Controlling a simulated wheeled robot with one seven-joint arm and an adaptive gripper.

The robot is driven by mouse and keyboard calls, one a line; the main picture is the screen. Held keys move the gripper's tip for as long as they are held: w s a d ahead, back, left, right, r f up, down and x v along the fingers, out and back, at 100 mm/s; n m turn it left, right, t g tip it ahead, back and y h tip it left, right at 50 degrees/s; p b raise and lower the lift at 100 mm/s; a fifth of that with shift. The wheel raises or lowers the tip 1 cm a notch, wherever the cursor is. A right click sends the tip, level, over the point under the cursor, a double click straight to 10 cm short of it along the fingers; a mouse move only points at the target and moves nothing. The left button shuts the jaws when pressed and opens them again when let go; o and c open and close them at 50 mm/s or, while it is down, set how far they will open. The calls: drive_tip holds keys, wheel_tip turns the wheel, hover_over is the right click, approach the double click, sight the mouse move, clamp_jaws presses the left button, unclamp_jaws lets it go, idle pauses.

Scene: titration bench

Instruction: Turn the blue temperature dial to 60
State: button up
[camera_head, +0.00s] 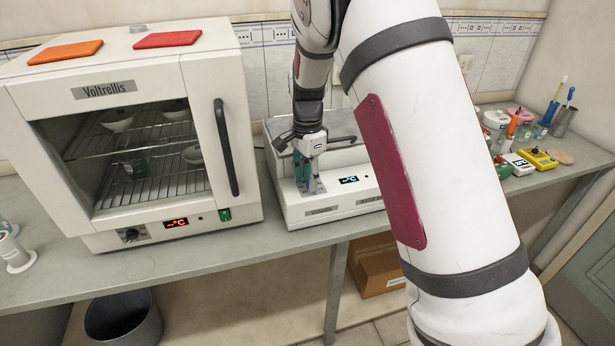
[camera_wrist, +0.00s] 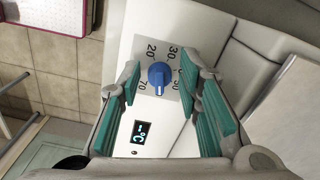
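The blue temperature dial (camera_wrist: 158,76) is on the white front of a bench device, with a pale mark pointing toward the bottom of the wrist view. Around it I read 20, 30 and 70; other numbers are partly hidden by a finger. A dark display (camera_wrist: 141,132) beside it shows a dash and °C in cyan. My gripper (camera_wrist: 162,84) is open, its teal fingers on either side of the dial with gaps visible. In the head view, my gripper (camera_head: 304,172) is in front of the white device (camera_head: 325,203) and hides its dial; the display (camera_head: 349,180) shows there.
Small bench items, including a yellow device (camera_head: 538,160), are to the right. A bin (camera_head: 123,318) and a cardboard box (camera_head: 377,270) are below the bench.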

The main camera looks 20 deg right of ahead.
wheel_tip(320, 180, up, 12)
idle(0.4)
drive_tip(key=s+d+r+n+t+y, duration=0.1)
drive_tip(key=s+r+n, duration=0.35)
drive_tip(key=s, duration=0.45)
drive_tip(key=s+r+n+t, duration=0.25)
drive_tip(key=s+r, duration=0.35)
drive_tip(key=s, duration=0.3)
drive_tip(key=s+f+n+t+h, duration=0.1)
drive_tip(key=s+f+n, duration=0.2)
drive_tip(key=s+n, duration=0.5)
drive_tip(key=s, duration=0.7)
drive_tip(key=shift+d+t, duration=0.1)
drive_tip(key=shift+t, duration=0.15)
